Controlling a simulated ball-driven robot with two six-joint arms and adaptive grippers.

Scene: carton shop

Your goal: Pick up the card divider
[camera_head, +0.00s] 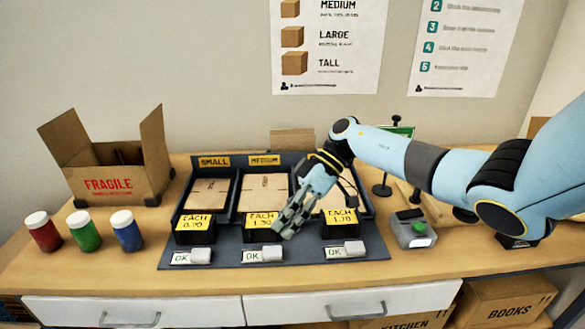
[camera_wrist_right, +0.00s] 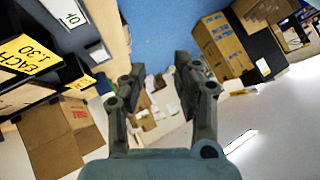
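I cannot tell for sure which piece is the card divider. Dark upright card pieces (camera_head: 128,156) show inside the open FRAGILE carton (camera_head: 110,183) at the left of the bench, mostly hidden by its walls. My right gripper (camera_head: 287,222) hangs over the front of the middle bin of the sorting rack, well to the right of that carton. In the right wrist view my right gripper (camera_wrist_right: 157,72) has its fingers apart with nothing between them. My left gripper is not in view.
The sorting rack (camera_head: 223,258) holds flat cartons in bins with price tags. Red (camera_head: 43,234), green (camera_head: 84,233) and blue (camera_head: 127,233) jars stand before the carton. A grey box with a green button (camera_head: 414,230) stands right of the rack. A brown card panel (camera_head: 292,140) stands behind it.

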